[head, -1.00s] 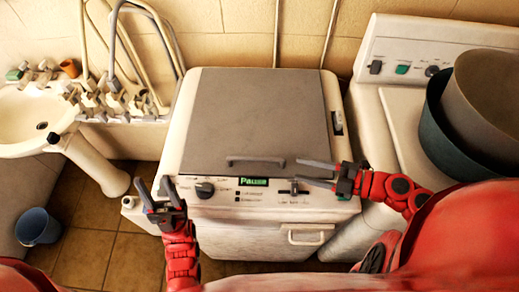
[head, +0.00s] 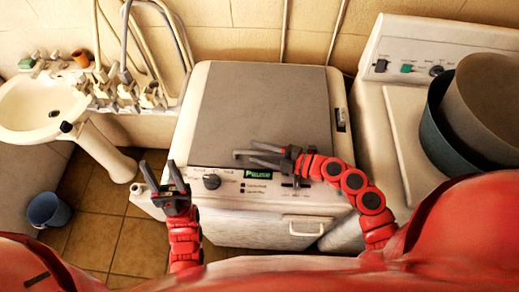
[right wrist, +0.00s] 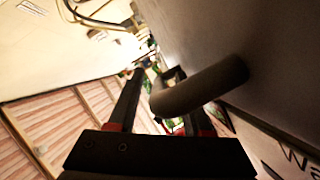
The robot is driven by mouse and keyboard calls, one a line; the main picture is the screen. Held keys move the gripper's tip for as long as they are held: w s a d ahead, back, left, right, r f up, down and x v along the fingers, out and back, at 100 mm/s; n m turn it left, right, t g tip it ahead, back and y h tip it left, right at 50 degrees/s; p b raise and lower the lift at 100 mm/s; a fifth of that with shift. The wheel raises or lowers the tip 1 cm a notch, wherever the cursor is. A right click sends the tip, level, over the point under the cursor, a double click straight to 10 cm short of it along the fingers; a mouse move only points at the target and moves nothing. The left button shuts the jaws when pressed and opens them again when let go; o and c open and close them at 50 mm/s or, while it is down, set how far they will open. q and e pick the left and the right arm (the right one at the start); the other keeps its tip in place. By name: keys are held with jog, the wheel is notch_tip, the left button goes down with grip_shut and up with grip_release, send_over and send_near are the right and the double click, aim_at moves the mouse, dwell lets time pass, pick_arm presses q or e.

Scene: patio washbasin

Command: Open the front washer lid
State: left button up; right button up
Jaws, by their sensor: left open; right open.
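The washer (head: 262,212) stands in the middle of the head view, with its flat grey lid (head: 262,105) closed on top. The lid's handle runs along its front edge and is largely covered by my right gripper (head: 244,151) in that view. The right gripper is open, its fingers pointing left over the front of the lid. In the right wrist view, the rounded grey handle (right wrist: 205,88) crosses close to the open fingers, in front of one of them; contact cannot be told. My left gripper (head: 158,169) is open and empty, left of the washer's front corner.
The washer's front panel has a knob (head: 212,182) and a green "Pause" display (head: 258,174). A second machine (head: 395,110) with large tubs (head: 485,105) stands close on the right.

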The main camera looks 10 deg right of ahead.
grip_shut()
dwell(1.4)
